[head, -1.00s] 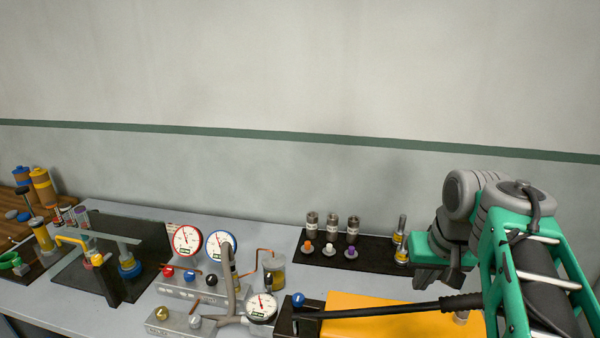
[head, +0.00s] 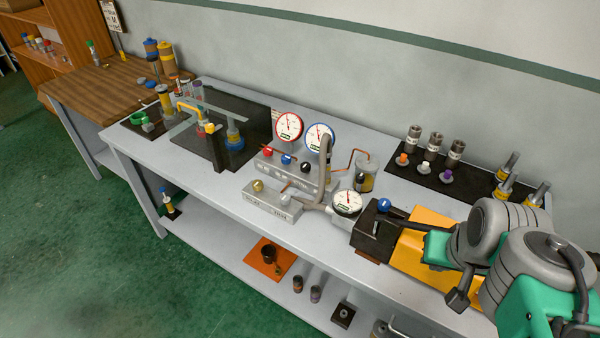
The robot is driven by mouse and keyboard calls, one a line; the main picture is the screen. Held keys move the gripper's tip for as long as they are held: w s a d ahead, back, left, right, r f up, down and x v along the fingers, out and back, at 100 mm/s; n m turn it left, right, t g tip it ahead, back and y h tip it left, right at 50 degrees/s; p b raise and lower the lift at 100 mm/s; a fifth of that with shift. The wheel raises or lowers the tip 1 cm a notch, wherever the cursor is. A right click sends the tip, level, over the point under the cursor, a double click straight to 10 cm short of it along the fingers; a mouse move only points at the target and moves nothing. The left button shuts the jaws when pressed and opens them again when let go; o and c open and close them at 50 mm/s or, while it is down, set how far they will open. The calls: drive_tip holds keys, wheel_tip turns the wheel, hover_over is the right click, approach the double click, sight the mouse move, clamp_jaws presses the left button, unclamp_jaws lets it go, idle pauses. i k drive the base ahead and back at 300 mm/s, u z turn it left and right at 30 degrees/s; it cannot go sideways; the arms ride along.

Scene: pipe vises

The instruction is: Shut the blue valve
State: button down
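The manifold block (head: 297,173) stands mid-table with red, blue and black knobs in a row. Its blue valve knob (head: 287,158) sits between the red knob (head: 268,153) and the black knob (head: 306,167). Another blue knob (head: 384,205) tops a dark block to the right. I cannot tell from here whether either blue knob is open or shut. My gripper (head: 458,299) is at the right, partly hidden by my arm, in front of the orange mat. It is well apart from the manifold. Its fingers do not show clearly.
A red-rimmed gauge (head: 288,127) and a blue-rimmed gauge (head: 319,137) stand behind the knobs. A grey hose (head: 325,170) and a white gauge (head: 347,203) are close by on the right. A silver block (head: 271,204) with a brass knob is in front.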

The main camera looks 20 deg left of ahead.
sight(286, 159)
drive_tip(key=z, duration=0.25)
drive_tip(key=k, duration=0.55)
drive_tip(key=u, duration=1.75)
drive_tip(key=i, duration=1.65)
drive_tip(key=u, duration=0.05)
